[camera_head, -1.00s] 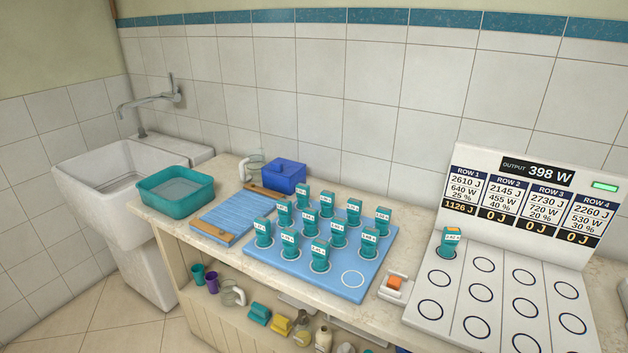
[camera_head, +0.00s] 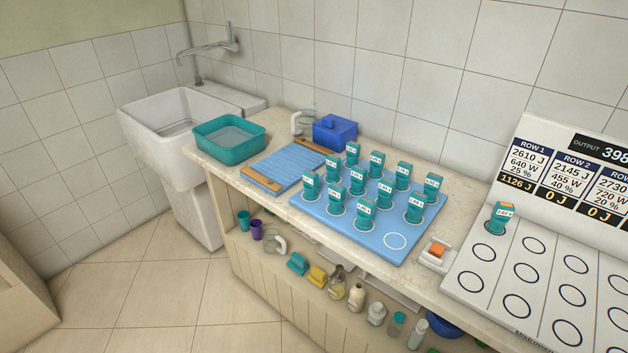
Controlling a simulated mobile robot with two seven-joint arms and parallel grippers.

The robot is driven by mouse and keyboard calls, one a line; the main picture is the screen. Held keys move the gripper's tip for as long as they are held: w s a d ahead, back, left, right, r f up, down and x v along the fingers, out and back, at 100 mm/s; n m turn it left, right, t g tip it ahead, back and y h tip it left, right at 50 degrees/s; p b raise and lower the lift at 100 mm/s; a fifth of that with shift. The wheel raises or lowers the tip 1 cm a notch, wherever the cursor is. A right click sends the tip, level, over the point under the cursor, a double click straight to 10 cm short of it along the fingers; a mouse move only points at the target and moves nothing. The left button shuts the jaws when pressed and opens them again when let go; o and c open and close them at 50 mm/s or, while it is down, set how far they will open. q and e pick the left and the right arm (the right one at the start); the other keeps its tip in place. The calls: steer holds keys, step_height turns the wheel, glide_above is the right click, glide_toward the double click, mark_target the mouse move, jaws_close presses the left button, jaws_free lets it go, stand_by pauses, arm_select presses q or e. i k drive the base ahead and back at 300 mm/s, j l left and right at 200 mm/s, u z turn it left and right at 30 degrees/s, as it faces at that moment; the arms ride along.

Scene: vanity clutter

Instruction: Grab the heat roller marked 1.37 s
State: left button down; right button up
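Several teal heat rollers with small white labels stand upright in rows on a blue board (camera_head: 325,214) on the counter. The front row holds a left roller (camera_head: 311,185), a middle roller (camera_head: 335,203) and a right roller (camera_head: 365,216). The labels are tiny, and I cannot say for sure which one reads 1.37 s. One ringed spot (camera_head: 395,241) at the board's front right is empty. Another roller (camera_head: 497,217), with an orange top, stands on the white panel's first column; its label appears to read 2.62 s. Neither of my grippers is in view.
A white panel (camera_head: 470,290) with empty rings and a display (camera_head: 560,165) stands at right. An orange switch (camera_head: 436,251) sits between board and panel. A blue ribbed mat (camera_head: 288,168), teal basin (camera_head: 230,155) and blue box (camera_head: 335,133) lie left. Open floor (camera_head: 150,290) is at lower left.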

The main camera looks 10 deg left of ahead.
mark_target(310, 179)
steer(key=i+j+z, duration=0.1)
steer(key=j, duration=0.35)
steer(key=i+j, duration=0.2)
steer(key=j, duration=0.3)
steer(key=i+j+z, duration=0.15)
steer(key=j, duration=0.35)
steer(key=i+j+z, duration=0.1)
steer(key=j, duration=0.4)
steer(key=i+j, duration=0.1)
steer(key=j, duration=0.4)
steer(key=z, duration=0.05)
